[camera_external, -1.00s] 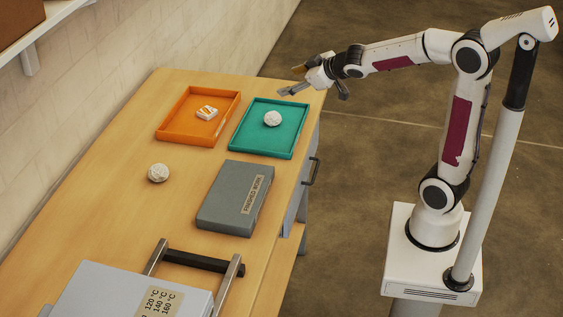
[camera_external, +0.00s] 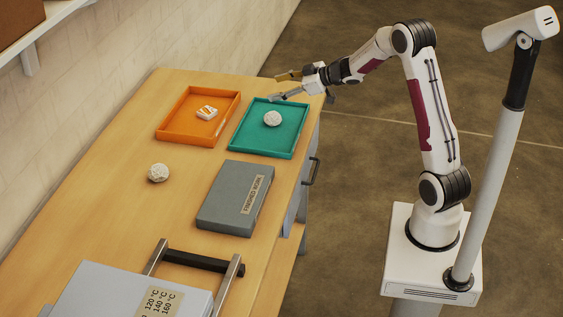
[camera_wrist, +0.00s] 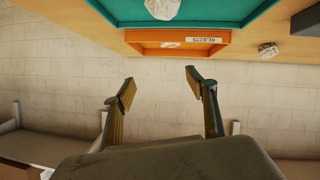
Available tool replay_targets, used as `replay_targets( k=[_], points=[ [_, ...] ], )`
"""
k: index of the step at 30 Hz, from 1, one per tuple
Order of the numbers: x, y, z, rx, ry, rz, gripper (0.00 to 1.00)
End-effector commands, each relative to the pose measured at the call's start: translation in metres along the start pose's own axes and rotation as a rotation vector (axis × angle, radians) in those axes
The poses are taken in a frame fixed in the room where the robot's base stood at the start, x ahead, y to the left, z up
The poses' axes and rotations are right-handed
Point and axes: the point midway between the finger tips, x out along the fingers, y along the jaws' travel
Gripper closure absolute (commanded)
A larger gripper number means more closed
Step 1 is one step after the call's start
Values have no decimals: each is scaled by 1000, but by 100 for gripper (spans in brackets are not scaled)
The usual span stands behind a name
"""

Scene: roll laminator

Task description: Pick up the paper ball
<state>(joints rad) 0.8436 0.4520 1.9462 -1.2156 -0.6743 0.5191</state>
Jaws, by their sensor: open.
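One white crumpled paper ball (camera_external: 272,118) lies in the teal tray (camera_external: 237,140). A second paper ball (camera_external: 158,173) lies on the bare bench top, left of the grey box. My gripper (camera_external: 278,86) is open and empty, above the far edge of the teal tray and apart from both balls. In the wrist view my gripper (camera_wrist: 158,82) shows its two fingers spread with nothing between them. One ball (camera_wrist: 162,8) shows in the teal tray at the top, partly cut off. The other ball (camera_wrist: 268,49) is at the right.
An orange tray (camera_external: 172,135), labelled REJECTS in the wrist view, holds a small white item (camera_external: 207,112). A grey box (camera_external: 222,196) lies in front of the teal tray. The laminator (camera_external: 110,295) with its dark bar handle (camera_external: 203,264) stands at the near end. A wall borders the left.

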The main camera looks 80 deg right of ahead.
Motion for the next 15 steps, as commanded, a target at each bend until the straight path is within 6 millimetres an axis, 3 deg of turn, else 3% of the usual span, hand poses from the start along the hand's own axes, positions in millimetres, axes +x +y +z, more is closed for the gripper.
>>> replay_targets(
  k=[1,9,15],
  points=[
    [3,4,14,12,4,-22,43],
    [9,6,70,72,49,-161,43],
    [5,3,100,116,76,-242,43]
  ],
)
